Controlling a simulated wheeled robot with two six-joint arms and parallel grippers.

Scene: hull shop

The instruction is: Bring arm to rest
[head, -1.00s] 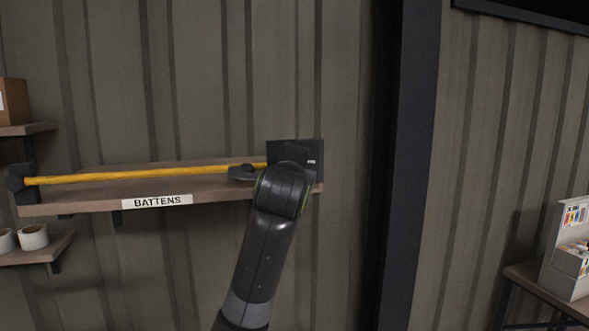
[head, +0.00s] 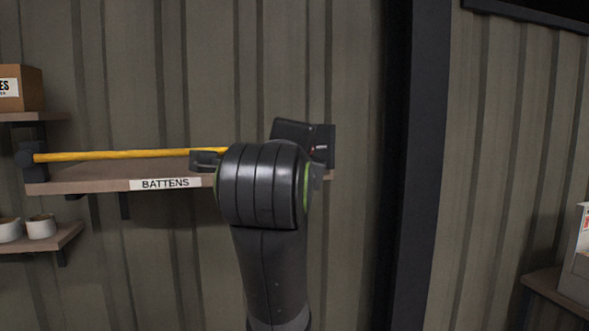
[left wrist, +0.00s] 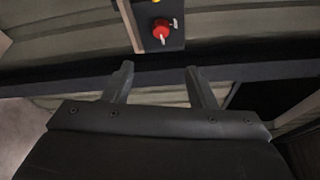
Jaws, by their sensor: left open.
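My left gripper (left wrist: 160,68) is open in the left wrist view, with nothing between its two fingers. In the head view my dark arm rises from the bottom centre and covers the right part of the shelf; its bulky joint hides much of the gripper. A yellow batten (head: 120,155) lies along the shelf (head: 80,183) marked BATTENS, its right end hidden behind my arm. My right gripper is not in view.
A dark upright post (head: 418,150) stands right of the shelf. A cardboard box (head: 30,90) and white rolls (head: 40,227) sit on other shelves at left. A red knob (left wrist: 162,29) on a dark plate shows beyond my fingers. A table edge (head: 545,285) is at lower right.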

